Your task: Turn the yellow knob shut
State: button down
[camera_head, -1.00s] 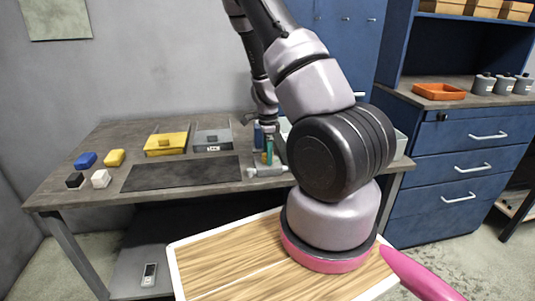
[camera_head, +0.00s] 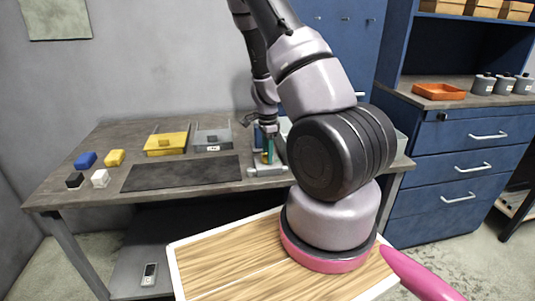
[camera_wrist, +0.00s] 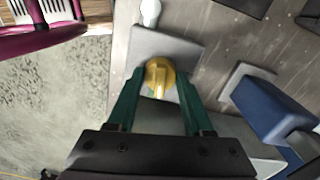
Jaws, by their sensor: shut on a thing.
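The yellow knob (camera_wrist: 159,77) sits on a light grey block (camera_wrist: 170,47) in the wrist view. It is round with a raised bar across it, and the bar points roughly toward my gripper's palm. My gripper (camera_wrist: 159,80) has its two green fingers on either side of the knob, shut on it. In the head view my gripper (camera_head: 268,157) reaches down to the grey fixture (camera_head: 268,170) near the table's front edge. The knob is mostly hidden there by the fingers.
A blue block-like part (camera_wrist: 270,110) stands close to the right of the fingers in the wrist view. On the table (camera_head: 110,140) are a yellow bin (camera_head: 166,144), a grey bin (camera_head: 212,140), a dark mat (camera_head: 180,173) and several small blocks to the left.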

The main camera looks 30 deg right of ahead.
jog(key=n, duration=0.3)
jog(key=shift+n, duration=0.3)
jog(key=n, duration=0.4)
jog(key=shift+n, duration=0.3)
jog(key=n, duration=0.3)
jog(key=shift+n, duration=2.3)
jog(key=shift+c, duration=1.5)
grip_release()
